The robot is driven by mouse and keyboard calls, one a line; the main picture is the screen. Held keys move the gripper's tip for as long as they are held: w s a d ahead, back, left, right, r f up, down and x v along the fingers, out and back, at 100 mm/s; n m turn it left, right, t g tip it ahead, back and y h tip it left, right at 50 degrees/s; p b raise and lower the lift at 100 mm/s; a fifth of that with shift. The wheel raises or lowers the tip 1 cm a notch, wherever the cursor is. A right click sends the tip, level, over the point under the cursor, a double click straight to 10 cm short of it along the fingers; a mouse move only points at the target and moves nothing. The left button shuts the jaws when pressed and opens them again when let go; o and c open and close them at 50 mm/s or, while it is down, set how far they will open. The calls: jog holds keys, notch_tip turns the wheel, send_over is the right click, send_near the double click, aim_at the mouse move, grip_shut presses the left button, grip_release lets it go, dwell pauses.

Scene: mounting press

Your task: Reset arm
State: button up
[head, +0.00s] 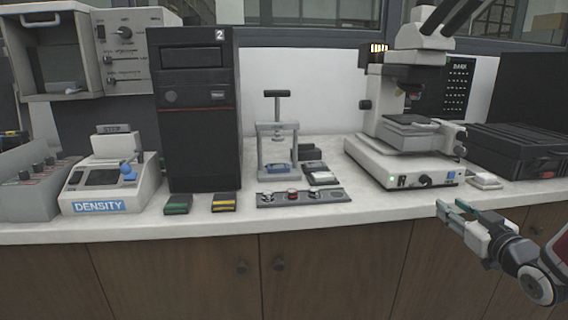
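My gripper (452,208) is at the lower right in the head view, in front of the counter's front edge. Its two fingers are apart with a gap between the tips, and nothing shows between them. My arm runs off to the right edge of the picture. The mounting press (277,135), a small light frame with a T-shaped handle on top, stands upright on the counter at the middle. My gripper is well to the right of it and not touching it. A bluish block (278,169) sits at the press's base.
A white microscope (405,165) stands on the counter behind my gripper. A black computer tower (197,110) and a density meter (110,180) stand left. A strip with several round pieces (270,199) lies near the front edge (330,220). Cabinet doors (330,275) are below.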

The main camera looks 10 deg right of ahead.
jog(key=s+a+r+m+g, duration=0.1)
jog(key=s+a+g, duration=0.5)
jog(key=s+a, duration=0.5)
jog(key=s+a+r+m+g, duration=0.1)
jog(key=s+a+g, duration=0.5)
jog(key=s, duration=0.8)
jog(key=s+a+m+g, duration=0.1)
jog(key=s+a+g, duration=0.4)
jog(key=s+a, duration=0.65)
notch_tip(320, 180, up, 25)
jog(key=s+d+t+p, duration=0.1)
jog(key=t+p, duration=0.2)
jog(key=p, duration=2)
jog(key=shift+s+d+r+t, duration=0.15)
jog(key=shift+s+d+t, duration=0.15)
jog(key=shift+s+d, duration=0.05)
